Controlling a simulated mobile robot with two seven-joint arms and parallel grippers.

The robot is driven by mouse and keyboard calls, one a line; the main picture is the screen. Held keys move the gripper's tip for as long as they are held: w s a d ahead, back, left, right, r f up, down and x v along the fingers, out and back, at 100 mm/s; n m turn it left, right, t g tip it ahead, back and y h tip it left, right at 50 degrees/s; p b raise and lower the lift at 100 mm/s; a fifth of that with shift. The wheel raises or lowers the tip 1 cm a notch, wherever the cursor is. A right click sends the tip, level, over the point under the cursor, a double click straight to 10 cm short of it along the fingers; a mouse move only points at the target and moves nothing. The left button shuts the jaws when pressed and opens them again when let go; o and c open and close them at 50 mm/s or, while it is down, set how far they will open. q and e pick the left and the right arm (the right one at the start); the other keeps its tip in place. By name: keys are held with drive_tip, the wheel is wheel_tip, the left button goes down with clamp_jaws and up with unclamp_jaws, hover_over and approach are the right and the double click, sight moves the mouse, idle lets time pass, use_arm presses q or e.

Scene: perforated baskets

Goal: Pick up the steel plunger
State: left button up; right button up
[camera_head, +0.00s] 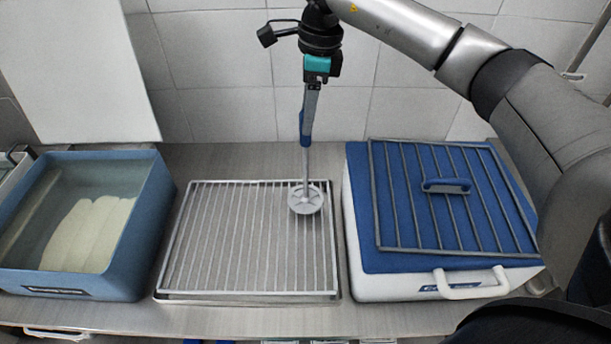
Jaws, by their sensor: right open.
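The steel plunger (305,200) stands upright above the wire rack, with a round perforated disc at the bottom, a thin steel rod and a blue grip at the top. Its disc is over the right half of the rack; I cannot tell if it touches the bars. My right gripper (306,136) points straight down from above, with its fingers at the plunger's blue grip. It is open. The fingers overlap the top of the plunger, so I cannot tell whether they touch it. My left gripper is not in view.
A wire rack (217,190) lies on the steel counter (240,160). A blue tank (152,215) with liquid and pale slabs stands left. A white box (395,290) with a blue lid stands right, a grey grid (408,200) on it. A tiled wall is behind.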

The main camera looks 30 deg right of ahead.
sight(301, 144)
drive_tip(key=f, duration=0.4)
drive_tip(key=shift+w+a+f+p, duration=0.1)
drive_tip(key=shift+w+a+p, duration=0.05)
drive_tip(key=shift+a+p, duration=0.2)
drive_tip(key=shift+c, duration=0.3)
clamp_jaws()
